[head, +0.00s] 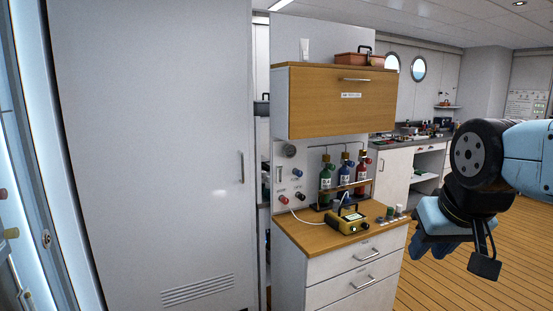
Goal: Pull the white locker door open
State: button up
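The white locker door (150,150) is a tall flat panel that fills the left of the head view. It has a slim vertical handle (241,167) near its right edge and slatted vents low down. No open gap into the locker shows, and the door looks shut. My gripper (446,250) hangs at the right of the view, pointing down, well apart from the door and its handle. My wrist partly covers it, and the spacing of its fingers is not clear. Nothing is seen held in it.
A wood-topped cabinet (318,238) stands between the door and my gripper. Wooden floor (430,285) is open at the lower right.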

aim_at(153, 94)
jog(key=u, duration=0.05)
jog(key=i, duration=1.1)
jog(key=u, duration=0.35)
